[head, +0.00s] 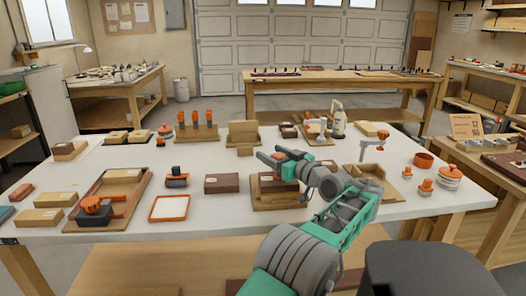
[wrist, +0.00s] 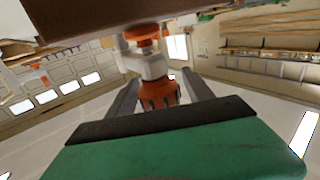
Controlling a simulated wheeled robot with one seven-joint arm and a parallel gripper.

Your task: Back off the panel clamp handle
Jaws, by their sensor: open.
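The panel clamp handle is orange and fluted; it shows in the wrist view (wrist: 158,93) between the two fingers of my gripper (wrist: 159,76). A light grey clamp body (wrist: 152,65) and an orange pad (wrist: 145,32) sit beyond it, against a dark brown panel (wrist: 95,12). My gripper is open around the handle; finger contact cannot be told. In the head view my gripper (head: 268,157) is over the wooden fixture (head: 290,204) at the middle of the bench, and mostly hides the clamp.
A brown block (head: 222,183) and an orange-rimmed tray (head: 169,208) lie left of the fixture.

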